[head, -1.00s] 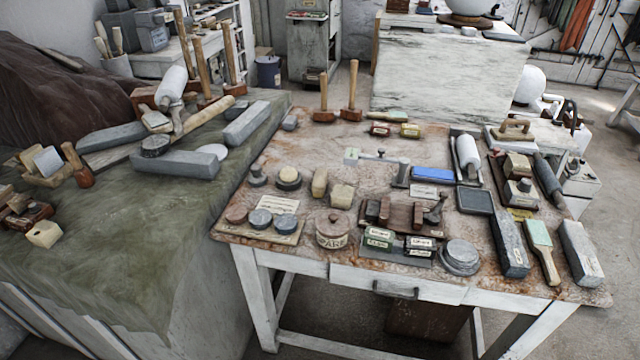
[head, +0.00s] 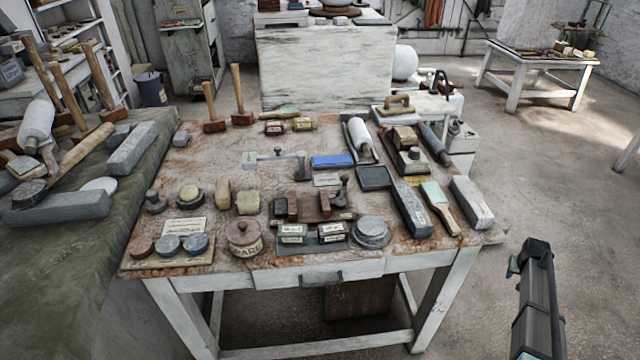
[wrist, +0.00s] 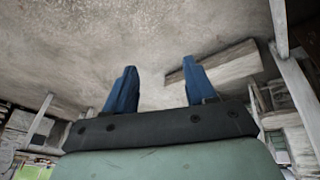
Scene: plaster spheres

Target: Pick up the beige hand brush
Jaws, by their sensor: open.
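A hand brush with a beige wooden handle and a pale green head (head: 439,206) lies flat on the right part of the worktable, between a long dark grey block (head: 411,208) and a pale grey block (head: 472,203). A similar green and beige tool (head: 279,113) lies at the table's back edge; I cannot tell which of the two is meant. My gripper (wrist: 159,78) is open and empty, its two blue fingers apart in the wrist view. In the head view my arm shows at lower right, off the table and apart from both.
The worktable (head: 210,283) is crowded with stone blocks, tins, a lidded pot (head: 244,238) and a paint roller (head: 360,139). Two mallets (head: 238,100) stand at the back left. The floor right of the table is clear.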

